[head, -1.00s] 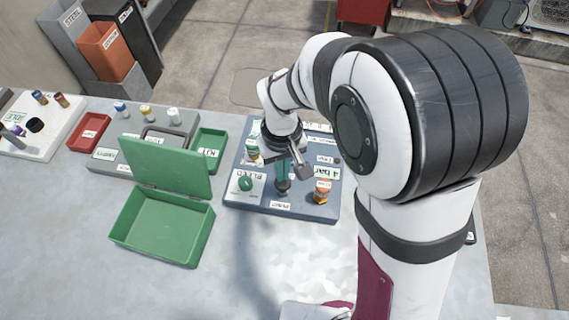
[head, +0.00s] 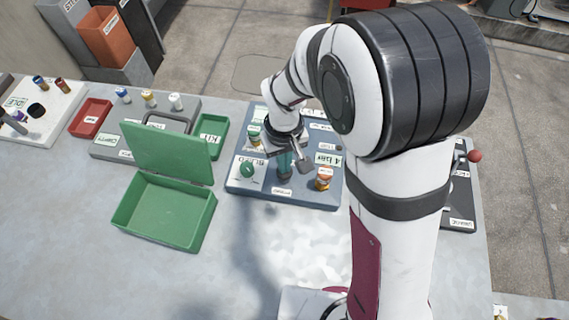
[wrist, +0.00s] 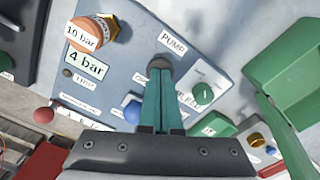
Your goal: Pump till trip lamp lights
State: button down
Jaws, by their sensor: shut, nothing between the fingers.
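The blue-grey pump panel (head: 240,186) sits on the bench. My gripper (wrist: 160,72) is shut and empty, its teal fingers pointing down at the dark round pump button (wrist: 157,64) beside the PUMP label (wrist: 173,43). The fingertips overlap the button and look to be at it; I cannot tell how firmly they touch. In the head view my gripper (head: 284,172) mostly covers the button. The small trip lamp (wrist: 67,73) beside the TRIP label looks dark. A label reads 4 bar (wrist: 88,65), and the orange knob (wrist: 101,28) has a 10 bar tag.
A green bleed knob (wrist: 203,93) is close beside the button. A blue button (wrist: 132,112) lies behind the fingers. An open green box (head: 165,210) stands left of the panel. A red-ball lever (head: 474,156) is to the right. The front bench is clear.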

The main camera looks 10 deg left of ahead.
jog(key=shift+f, duration=0.45)
jog(key=shift+r, duration=1.9)
jog(key=shift+f, duration=0.4)
jog(key=shift+f, duration=1.55)
jog(key=shift+r, duration=1.95)
jog(key=shift+f, duration=0.2)
jog(key=shift+r, duration=0.2)
